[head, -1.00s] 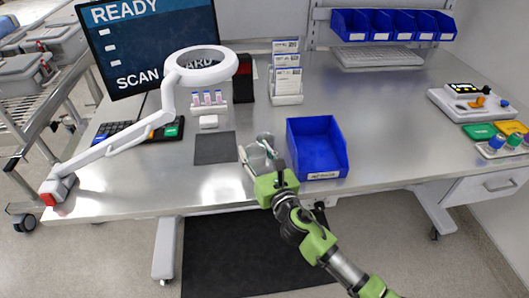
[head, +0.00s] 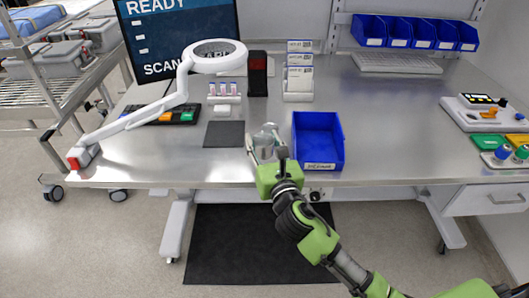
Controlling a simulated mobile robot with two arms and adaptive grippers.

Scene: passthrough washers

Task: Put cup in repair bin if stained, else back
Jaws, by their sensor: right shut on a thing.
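A clear or metallic cup (head: 265,143) stands out at the front of the steel table, just left of the blue bin. My right gripper (head: 268,155) is shut on the cup, with a finger on each side; the gripper partly hides it. I cannot tell from here whether the cup is stained. The blue bin (head: 318,138) with a white front label sits beside it at the table's front edge and looks empty. A dark square mat (head: 224,134) lies to the left of the cup. My left gripper is not in view.
A white magnifier lamp (head: 215,57) arches over the left of the table (head: 390,110). Behind stand small vials (head: 224,89), a card rack (head: 299,75) and a dark scanner stand (head: 258,75). A control box (head: 484,112) is at the right.

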